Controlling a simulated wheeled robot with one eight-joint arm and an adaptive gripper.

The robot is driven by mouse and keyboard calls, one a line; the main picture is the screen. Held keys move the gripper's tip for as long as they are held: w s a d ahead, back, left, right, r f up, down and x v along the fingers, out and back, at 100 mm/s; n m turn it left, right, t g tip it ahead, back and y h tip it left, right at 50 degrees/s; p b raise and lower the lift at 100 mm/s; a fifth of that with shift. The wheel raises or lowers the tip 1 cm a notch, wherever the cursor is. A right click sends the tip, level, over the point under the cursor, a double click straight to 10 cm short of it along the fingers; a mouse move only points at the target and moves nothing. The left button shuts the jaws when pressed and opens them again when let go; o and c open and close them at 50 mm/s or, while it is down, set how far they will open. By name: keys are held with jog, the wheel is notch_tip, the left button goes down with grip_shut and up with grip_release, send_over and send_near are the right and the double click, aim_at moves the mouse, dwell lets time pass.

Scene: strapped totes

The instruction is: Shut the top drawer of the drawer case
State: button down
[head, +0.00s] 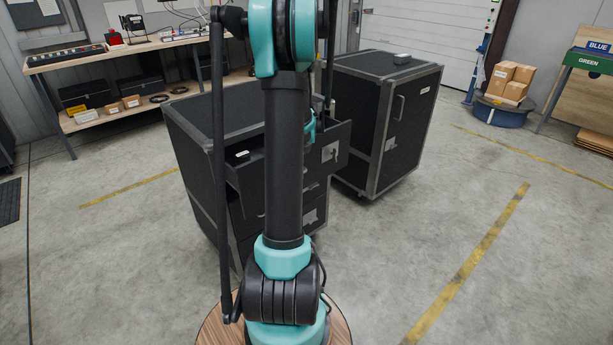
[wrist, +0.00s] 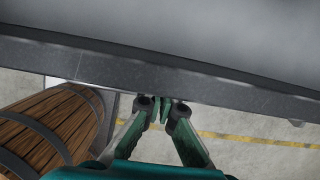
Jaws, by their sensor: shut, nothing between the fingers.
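The black drawer case (head: 190,120) stands ahead in the head view, partly hidden behind my arm. Its top drawer (head: 338,148) sticks out from the case toward me, open, with a pale metal plate on its front. The lower drawers look flush. In the wrist view a long dark edge, seemingly the drawer front's top edge (wrist: 225,88), crosses the picture with a grey surface beyond it. My gripper (wrist: 161,103) is shut and empty, its fingertips right at that edge; whether they touch it I cannot tell. In the head view my arm hides most of the gripper.
A second black case (head: 345,100) stands close behind to the right, with a small grey item on top. A workbench (head: 140,48) runs along the back left wall. Boxes on a round blue stand (head: 500,110) are at the far right. The floor in front is clear.

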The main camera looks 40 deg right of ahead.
jog(key=w, duration=0.8)
jog(key=w+a, duration=0.1)
jog(key=w, duration=0.4)
jog(key=shift+w, duration=0.15)
jog(key=shift+r, duration=0.1)
